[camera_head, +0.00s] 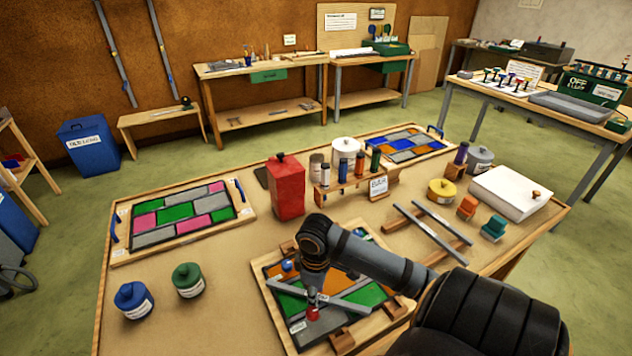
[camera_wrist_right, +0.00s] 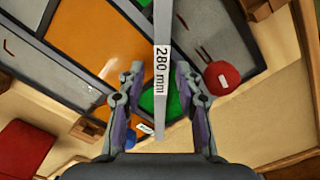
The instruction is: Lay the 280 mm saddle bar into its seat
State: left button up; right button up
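The 280 mm saddle bar (camera_wrist_right: 161,70) is a grey bar with its label facing up in the right wrist view. In the head view the bar (camera_head: 345,303) stretches over the leaded panel (camera_head: 320,325) with orange, green and grey panes. My right gripper (camera_wrist_right: 159,72) has its fingers on both sides of the bar, with a visible gap at each side. The same gripper shows from above in the head view (camera_head: 313,294), over the bar. I cannot tell whether the bar rests fully in its seat; the arm hides part of it. My left gripper is not in view.
A red knob (camera_head: 312,314) and a blue knob (camera_head: 287,265) stand on the panel. Wooden blocks (camera_head: 341,341) sit at its frame. Two grey bars (camera_head: 437,222) lie on a rack to the right. A red canister (camera_head: 287,188) stands behind.

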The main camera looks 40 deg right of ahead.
jog(key=shift+r, duration=0.1)
jog(key=shift+r, duration=0.3)
notch_tip(320, 180, up, 12)
jog(key=p, duration=0.2)
jog(key=shift+p, duration=0.3)
